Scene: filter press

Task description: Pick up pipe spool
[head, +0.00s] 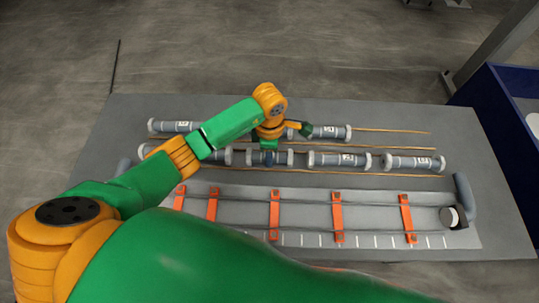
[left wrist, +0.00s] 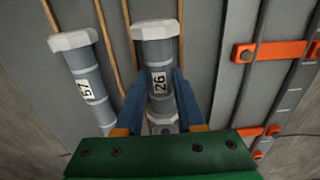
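Grey pipe spools with pale flanged ends lie in two rows on the grey table. One spool (head: 283,158) in the nearer row lies directly under my left gripper (head: 268,153). In the left wrist view, a spool labelled 26 (left wrist: 159,52) runs between the two blue fingers of the left gripper (left wrist: 163,78). The fingers stand apart on either side of it and cover parts of its edges; firm contact cannot be made out. Beside it lies a spool labelled 57 (left wrist: 87,75). My right gripper is not in view.
More spools lie to the right (head: 339,159) (head: 413,162) and in the far row (head: 329,132). Thin orange-brown rods (head: 390,131) run between rows. A long grey tray with orange straps (head: 338,218) is nearer. A blue bin (head: 492,110) stands right.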

